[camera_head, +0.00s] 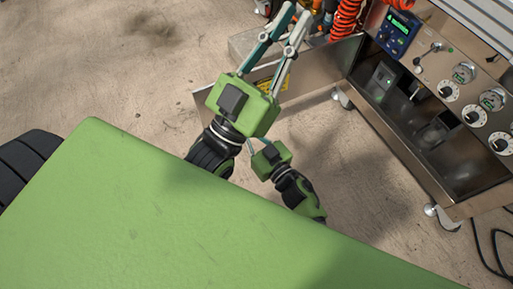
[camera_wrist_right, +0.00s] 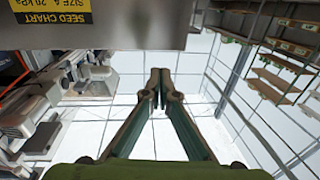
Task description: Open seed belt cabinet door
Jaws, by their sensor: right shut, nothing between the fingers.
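The stainless cabinet door (camera_head: 340,55) stands swung out to the left of the cabinet (camera_head: 446,190), whose dark front opening is exposed. A yellow label shows on the door, partly behind my left gripper; a seed chart label (camera_wrist_right: 50,10) shows upside down on a metal panel (camera_wrist_right: 150,25) in the right wrist view. My left gripper (camera_head: 299,12) is open, its fingers crossing in front of the door in the picture. My right gripper (camera_wrist_right: 160,85) is shut and empty, below the panel's edge in its wrist view. In the head view its fingers are mostly hidden behind the left gripper.
Dark boxes (camera_head: 436,131) sit inside the cabinet. Dials, a lever and a blue display (camera_head: 397,32) are on the panel above. Orange hoses (camera_head: 345,18) hang at the back. Cables lie on the floor at the right. Bare concrete floor (camera_head: 110,60) is clear at the left.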

